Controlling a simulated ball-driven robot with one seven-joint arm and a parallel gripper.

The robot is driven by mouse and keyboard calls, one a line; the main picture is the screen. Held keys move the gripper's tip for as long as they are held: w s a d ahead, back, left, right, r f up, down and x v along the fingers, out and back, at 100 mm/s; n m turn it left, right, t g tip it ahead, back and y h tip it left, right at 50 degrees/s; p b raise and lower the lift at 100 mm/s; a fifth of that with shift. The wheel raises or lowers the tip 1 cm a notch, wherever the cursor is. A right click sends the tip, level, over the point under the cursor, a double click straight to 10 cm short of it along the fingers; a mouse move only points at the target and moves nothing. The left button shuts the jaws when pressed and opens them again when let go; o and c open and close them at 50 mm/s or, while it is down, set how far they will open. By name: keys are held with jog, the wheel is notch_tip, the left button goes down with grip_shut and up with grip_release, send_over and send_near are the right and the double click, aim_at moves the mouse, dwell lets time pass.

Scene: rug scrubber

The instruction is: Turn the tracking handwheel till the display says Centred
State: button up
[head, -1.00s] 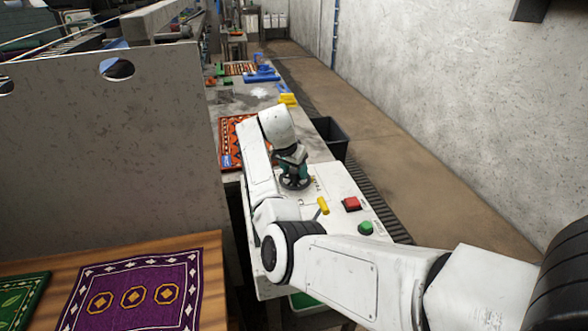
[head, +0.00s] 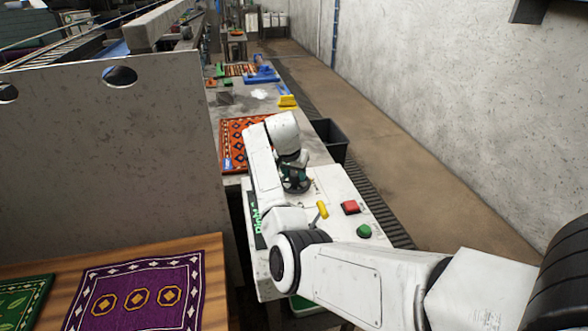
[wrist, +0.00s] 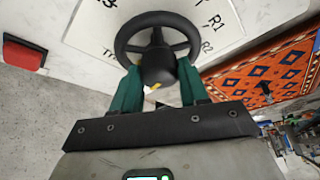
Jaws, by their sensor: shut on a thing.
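The dark tracking handwheel (head: 297,186) sits on the white control panel (head: 335,190) in the head view, partly hidden by my arm. In the wrist view the handwheel (wrist: 120,42) shows its rim and spokes, with a dark hub towards me. My gripper (wrist: 158,80) has its two green fingers on either side of this hub and is shut on it. In the head view my gripper (head: 292,170) is over the wheel. The display (head: 257,222), on the panel's left edge, shows green letters that seem to read "Right"; my arm covers part of it.
A yellow lever (head: 322,209), a red button (head: 351,207) and a green button (head: 364,231) are on the panel near my arm. An orange rug (head: 235,140) lies beyond it. A grey partition (head: 110,160) stands at left; open floor lies at right.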

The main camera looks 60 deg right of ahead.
jog(key=n+p, duration=0.1)
jog(key=n+t+p, duration=0.1)
jog(key=n+p, duration=0.1)
jog(key=n+t+p, duration=0.1)
jog(key=n, duration=0.1)
jog(key=shift+s+d+r+y, duration=0.1)
jog(key=shift+s+r+y, duration=0.05)
jog(key=shift+r+y, duration=0.15)
jog(key=shift+f+n+t+y+p, duration=0.1)
jog(key=shift+n+t+y+p, duration=0.35)
jog(key=shift+n, duration=0.65)
jog(key=shift+f+n+t+y+p, duration=0.15)
jog(key=shift+n+p, duration=0.5)
jog(key=shift+n, duration=0.45)
jog(key=o, duration=1.1)
jog(key=shift+c, duration=0.2)
jog(key=shift+r, duration=0.1)
jog(key=b+v, duration=0.1)
jog(key=v, duration=0.9)
jog(key=shift+r+b, duration=0.3)
jog(key=shift+b, duration=0.05)
jog(key=shift+s, duration=0.1)
